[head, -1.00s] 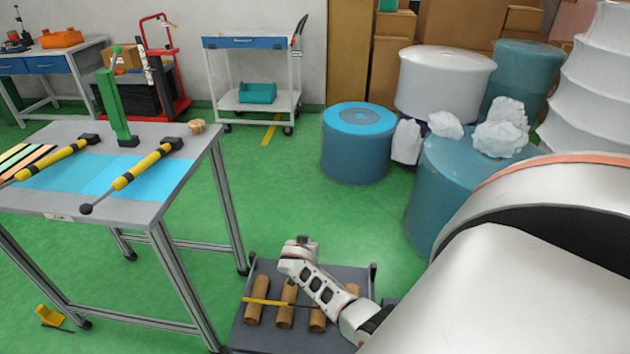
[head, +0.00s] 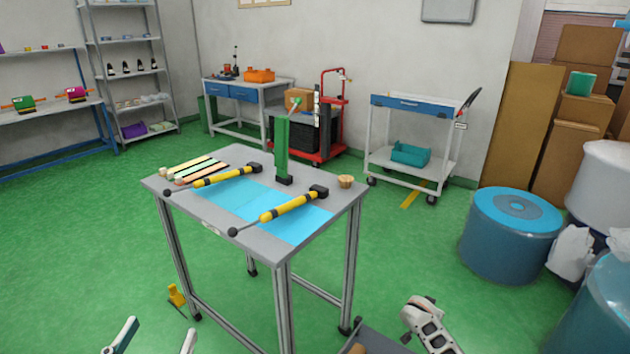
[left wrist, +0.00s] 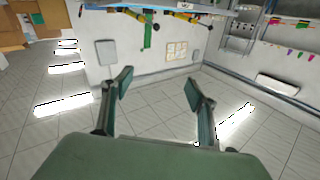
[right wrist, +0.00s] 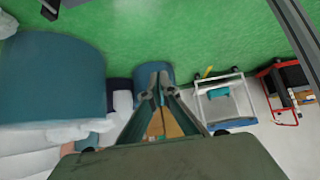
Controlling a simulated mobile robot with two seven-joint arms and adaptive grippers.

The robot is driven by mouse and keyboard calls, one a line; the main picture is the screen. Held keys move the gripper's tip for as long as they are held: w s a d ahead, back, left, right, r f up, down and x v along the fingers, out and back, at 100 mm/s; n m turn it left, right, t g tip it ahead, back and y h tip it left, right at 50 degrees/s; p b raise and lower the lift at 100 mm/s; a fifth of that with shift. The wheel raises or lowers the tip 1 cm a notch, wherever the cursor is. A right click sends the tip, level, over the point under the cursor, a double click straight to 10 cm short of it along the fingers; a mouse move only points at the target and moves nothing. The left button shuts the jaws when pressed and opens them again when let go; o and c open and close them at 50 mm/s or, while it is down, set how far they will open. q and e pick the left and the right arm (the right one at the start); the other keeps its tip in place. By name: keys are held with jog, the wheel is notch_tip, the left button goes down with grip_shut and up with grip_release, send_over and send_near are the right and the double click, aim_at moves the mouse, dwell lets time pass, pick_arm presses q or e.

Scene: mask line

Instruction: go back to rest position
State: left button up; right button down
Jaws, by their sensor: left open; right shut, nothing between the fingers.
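My left gripper (head: 155,338) shows at the bottom left edge of the head view, its two fingers spread apart with nothing between them. The left wrist view also shows it open (left wrist: 158,85) and empty. My right gripper shows in the right wrist view (right wrist: 159,80) with its fingertips together and nothing held. In the head view a white link of my right arm (head: 430,325) is at the bottom, right of the table; its fingers cannot be made out there.
A grey work table (head: 265,242) stands ahead, with two yellow-and-black tools (head: 292,206), a green stand (head: 282,150) and coloured strips on it. A low cart (head: 385,343) is at the bottom. Blue drums (head: 512,235) stand right.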

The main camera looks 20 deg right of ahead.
jog(key=s+a+f+n+t+y, duration=0.4)
jog(key=s+a+n, duration=0.4)
jog(key=s+a, duration=0.65)
pick_arm(q)
jog(key=s+a+f+g+y, duration=0.1)
jog(key=s+a+f+g, duration=0.1)
jog(key=f, duration=0.9)
jog(key=s+a+f+g+y, duration=0.1)
jog(key=s+f, duration=0.4)
jog(key=f, duration=0.7)
jog(key=s+a+f+n+g+y, duration=0.1)
jog(key=s+a+f+g, duration=0.1)
jog(key=f, duration=1)
jog(key=shift+s+a+g, duration=0.35)
jog(key=shift+s+g, duration=0.3)
jog(key=shift+g, duration=0.45)
pick_arm(e)
jog(key=s+a+r+n+y, duration=0.2)
jog(key=s+a+r+n, duration=0.1)
jog(key=s+a, duration=0.4)
jog(key=s+a+r+n+t+y, duration=0.1)
jog(key=s+a+r+n+y, duration=0.2)
jog(key=a, duration=0.9)
jog(key=s+r, duration=0.3)
jog(key=s, duration=0.2)
jog(key=shift+s+n+y, duration=0.25)
jog(key=shift+n+y, duration=0.05)
